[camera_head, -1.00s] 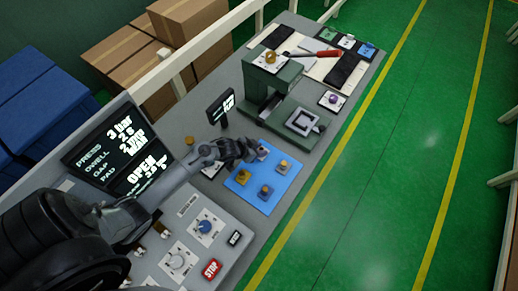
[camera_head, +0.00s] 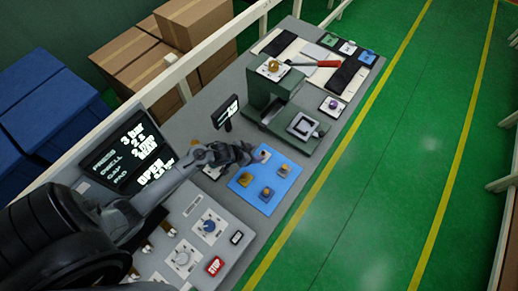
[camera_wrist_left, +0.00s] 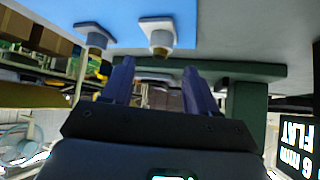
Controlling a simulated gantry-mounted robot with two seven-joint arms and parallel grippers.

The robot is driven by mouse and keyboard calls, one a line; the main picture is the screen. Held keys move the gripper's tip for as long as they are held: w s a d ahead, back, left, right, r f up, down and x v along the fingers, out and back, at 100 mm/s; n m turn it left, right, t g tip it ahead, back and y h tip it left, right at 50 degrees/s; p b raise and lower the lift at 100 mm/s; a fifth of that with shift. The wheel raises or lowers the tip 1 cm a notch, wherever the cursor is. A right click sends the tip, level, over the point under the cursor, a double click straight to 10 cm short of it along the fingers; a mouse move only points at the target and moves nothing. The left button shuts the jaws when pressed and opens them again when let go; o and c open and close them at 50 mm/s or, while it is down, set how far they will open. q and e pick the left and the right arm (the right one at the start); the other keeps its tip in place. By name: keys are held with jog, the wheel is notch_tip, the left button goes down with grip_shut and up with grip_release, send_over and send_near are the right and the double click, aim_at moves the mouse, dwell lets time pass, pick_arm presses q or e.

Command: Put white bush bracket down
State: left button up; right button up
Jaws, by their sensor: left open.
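The white bush bracket (camera_wrist_left: 160,36) has a pale base and a gold bush. It rests on the blue mat (camera_wrist_left: 210,20) at the top of the left wrist view, which looks upside down. In the head view it shows small and partly unclear (camera_head: 264,157) near the mat's back corner. My left gripper (camera_wrist_left: 158,66) is open with nothing between its fingers. The bracket lies just past the fingertips, apart from them. In the head view the left gripper (camera_head: 250,154) is beside the mat's back edge. My right gripper is not in view.
The mat also holds a yellow bracket (camera_head: 244,180), a blue bracket (camera_head: 267,193) and a grey one (camera_head: 283,169). A green press (camera_head: 268,92) stands behind. A small display (camera_head: 225,112) stands close to the left gripper. A control panel (camera_head: 205,235) is in front.

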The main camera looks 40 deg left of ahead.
pick_arm(q)
jog(key=s+d+r+g+p, duration=0.1)
jog(key=s+d+r+p, duration=0.1)
jog(key=s+d+r, duration=0.2)
jog(key=s+d+r+g+y+p, duration=0.1)
jog(key=s+d+r, duration=0.3)
jog(key=s+r, duration=0.5)
jog(key=s+d+r+g+y+p, duration=0.1)
jog(key=s+d+r+g+p, duration=0.2)
jog(key=r, duration=0.8)
jog(key=s+d, duration=0.2)
jog(key=s, duration=0.2)
jog(key=shift+r+n, duration=0.3)
jog(key=shift+n, duration=0.1)
jog(key=shift+s+a, duration=0.1)
